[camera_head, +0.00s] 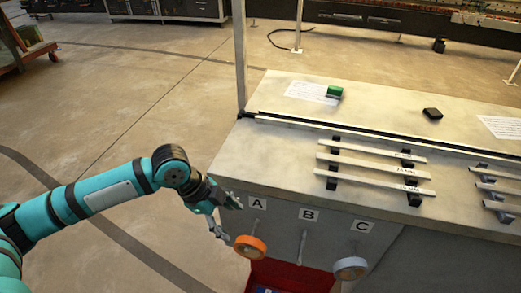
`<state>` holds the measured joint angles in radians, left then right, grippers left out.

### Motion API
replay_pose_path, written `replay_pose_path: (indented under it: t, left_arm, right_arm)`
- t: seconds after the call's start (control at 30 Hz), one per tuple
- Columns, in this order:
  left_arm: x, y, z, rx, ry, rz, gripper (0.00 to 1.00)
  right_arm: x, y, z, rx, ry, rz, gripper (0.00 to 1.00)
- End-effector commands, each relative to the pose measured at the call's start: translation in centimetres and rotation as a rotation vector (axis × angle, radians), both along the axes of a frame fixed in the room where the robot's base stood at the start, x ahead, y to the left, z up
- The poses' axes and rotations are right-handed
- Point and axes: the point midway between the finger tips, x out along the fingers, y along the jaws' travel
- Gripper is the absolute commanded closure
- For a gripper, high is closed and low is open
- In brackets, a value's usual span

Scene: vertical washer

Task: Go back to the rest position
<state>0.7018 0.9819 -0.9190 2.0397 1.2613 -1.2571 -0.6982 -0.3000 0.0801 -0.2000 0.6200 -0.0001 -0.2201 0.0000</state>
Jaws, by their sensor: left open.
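My left arm comes in from the left in the head view. My left gripper (229,219) is open and appears empty, beside the bench front near label A. An orange ring (250,247) hangs on the peg under label A, just right of and below the gripper. A grey-white ring (350,268) hangs on the peg under label C. The peg under label B (301,248) is bare. My right gripper is not in view.
The workbench (275,160) fills the right side, with slatted racks (375,165), a green-topped block (334,92), a small black object (432,113) and paper sheets. A metal post (240,60) rises at its left corner. A red bin (285,277) sits below the pegs. Open floor lies left.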

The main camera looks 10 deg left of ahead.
Motion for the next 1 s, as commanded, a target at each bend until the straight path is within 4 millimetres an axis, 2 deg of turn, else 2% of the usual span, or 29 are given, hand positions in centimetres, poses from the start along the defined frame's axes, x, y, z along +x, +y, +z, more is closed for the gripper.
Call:
replay_pose_path:
  t: [0.17,0.37,0.43,0.53,0.67,0.8,1.0]
  left_arm:
    - [-0.5,-0.8,-0.5,-0.007,0.005,0.0,0.36]
    - [-3.6,-5.8,-3.1,-0.063,0.004,0.066,0.36]
    - [-4.8,-7.6,-3.8,-0.099,0.003,0.144,0.36]
    - [-6.5,-8.8,-4.5,-0.143,0.014,0.306,0.36]
    - [-8.4,-8.0,-5.5,-0.173,0.045,0.571,0.36]
    - [-10.5,-5.6,-6.7,-0.16,0.081,0.825,0.36]
    - [-13.9,-1.7,-8.2,-0.102,0.126,1.116,0.36]
  right_arm:
    - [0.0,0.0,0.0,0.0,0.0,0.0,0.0]
    - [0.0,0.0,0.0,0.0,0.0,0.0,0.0]
    - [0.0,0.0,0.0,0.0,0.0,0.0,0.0]
    - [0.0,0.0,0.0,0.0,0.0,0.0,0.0]
    - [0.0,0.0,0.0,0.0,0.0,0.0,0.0]
    - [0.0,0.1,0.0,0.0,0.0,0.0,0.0]
    - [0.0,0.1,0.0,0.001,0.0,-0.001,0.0]
